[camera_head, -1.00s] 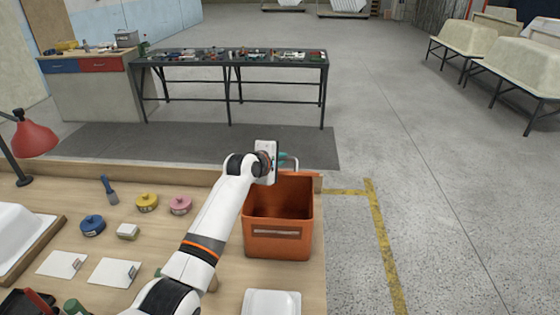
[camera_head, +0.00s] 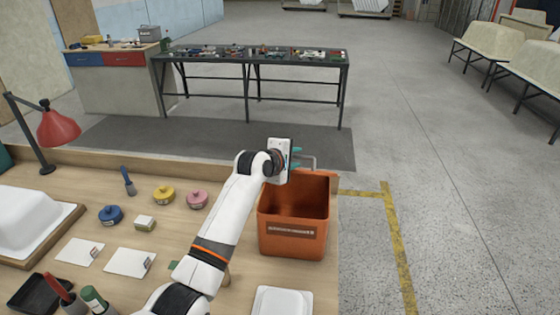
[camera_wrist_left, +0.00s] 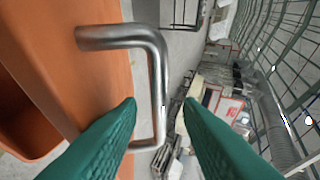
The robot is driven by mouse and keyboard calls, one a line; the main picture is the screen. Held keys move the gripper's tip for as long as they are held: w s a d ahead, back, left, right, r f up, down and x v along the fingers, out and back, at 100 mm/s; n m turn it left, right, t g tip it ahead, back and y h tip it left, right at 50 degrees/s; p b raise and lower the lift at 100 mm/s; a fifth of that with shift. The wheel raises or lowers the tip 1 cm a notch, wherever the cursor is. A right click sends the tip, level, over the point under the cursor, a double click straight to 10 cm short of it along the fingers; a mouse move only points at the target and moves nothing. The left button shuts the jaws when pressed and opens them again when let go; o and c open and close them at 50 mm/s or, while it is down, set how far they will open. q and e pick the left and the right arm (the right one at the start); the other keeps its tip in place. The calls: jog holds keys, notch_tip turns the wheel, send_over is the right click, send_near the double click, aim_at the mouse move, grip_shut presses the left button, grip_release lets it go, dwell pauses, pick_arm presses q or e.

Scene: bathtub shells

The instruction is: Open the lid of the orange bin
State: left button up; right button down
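The orange bin (camera_head: 292,234) stands at the right end of the wooden workbench, and its hollow inside shows. Its orange lid (camera_wrist_left: 95,80) appears raised at the back of the bin, mostly hidden behind my gripper in the head view. A bent metal handle (camera_wrist_left: 157,85) is fixed to the lid; it also shows in the head view (camera_head: 313,160). My left gripper (camera_wrist_left: 160,104), with green fingers, is open at the handle. The handle's bar lies between the fingertips, with gaps visible. The left gripper also shows in the head view (camera_head: 296,157). My right gripper is not in view.
Pots, a brush, cards and a white tub shell (camera_head: 30,220) lie on the bench (camera_head: 190,240) to the left. A red lamp (camera_head: 58,128) stands at far left. A white dish (camera_head: 282,301) sits in front of the bin.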

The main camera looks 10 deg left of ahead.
pick_arm(q)
jog(key=b+v, duration=0.1)
jog(key=v, duration=0.8)
jog(key=shift+s+b, duration=0.25)
jog(key=shift+b, duration=0.1)
jog(key=shift+a+r, duration=0.1)
